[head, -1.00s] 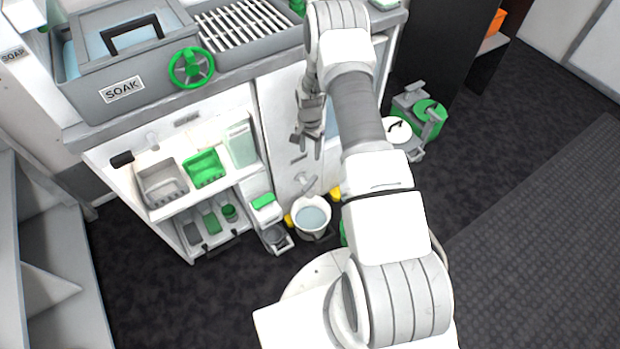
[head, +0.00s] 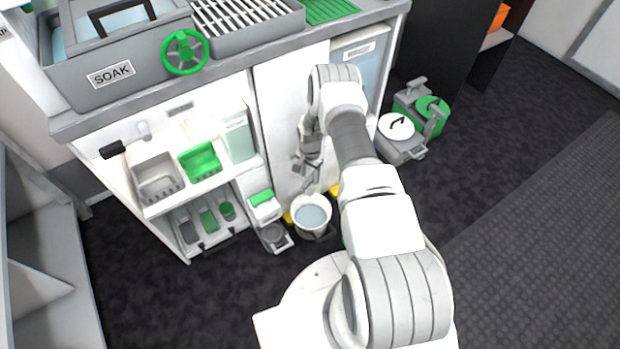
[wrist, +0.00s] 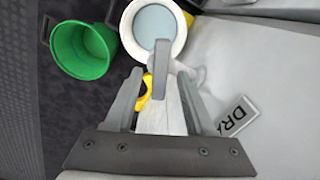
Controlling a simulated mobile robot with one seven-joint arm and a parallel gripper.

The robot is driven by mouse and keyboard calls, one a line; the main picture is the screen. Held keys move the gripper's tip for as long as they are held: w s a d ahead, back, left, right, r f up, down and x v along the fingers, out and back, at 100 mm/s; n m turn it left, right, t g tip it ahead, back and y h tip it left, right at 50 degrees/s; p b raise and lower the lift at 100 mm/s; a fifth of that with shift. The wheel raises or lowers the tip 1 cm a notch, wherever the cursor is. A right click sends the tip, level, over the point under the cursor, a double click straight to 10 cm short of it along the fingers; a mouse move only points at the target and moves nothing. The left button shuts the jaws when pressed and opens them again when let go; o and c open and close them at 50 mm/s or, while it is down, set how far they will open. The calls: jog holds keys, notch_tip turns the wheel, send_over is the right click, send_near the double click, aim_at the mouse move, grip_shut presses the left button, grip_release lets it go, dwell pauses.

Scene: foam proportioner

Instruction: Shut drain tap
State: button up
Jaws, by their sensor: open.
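The drain tap shows in the wrist view as a grey lever (wrist: 161,62) with a paler body beside it, above the white bucket's near rim. My gripper (wrist: 158,78) is open, with one finger on each side of the lever in the picture. I cannot tell whether either finger touches it. In the head view my gripper (head: 304,170) is low at the white cabinet front, just above the bucket, and hides most of the tap. A label reading "DRA" (wrist: 237,116) is on the cabinet to the right in the wrist view.
A white bucket of water (head: 312,212) stands on the floor below the tap. A green bucket (wrist: 84,50) stands beside it. Yellow parts (wrist: 145,93) show near the bucket. Left of the cabinet door are open shelves with a green tub (head: 201,160).

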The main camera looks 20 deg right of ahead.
jog(key=shift+f, duration=0.55)
grip_shut()
jog(key=shift+f+m+b, duration=0.15)
jog(key=shift+m+b, duration=1)
jog(key=shift+m, duration=0.05)
jog(key=shift+r+m+b, duration=0.2)
jog(key=shift+m+b, duration=0.3)
jog(key=shift+m, duration=0.6)
grip_release()
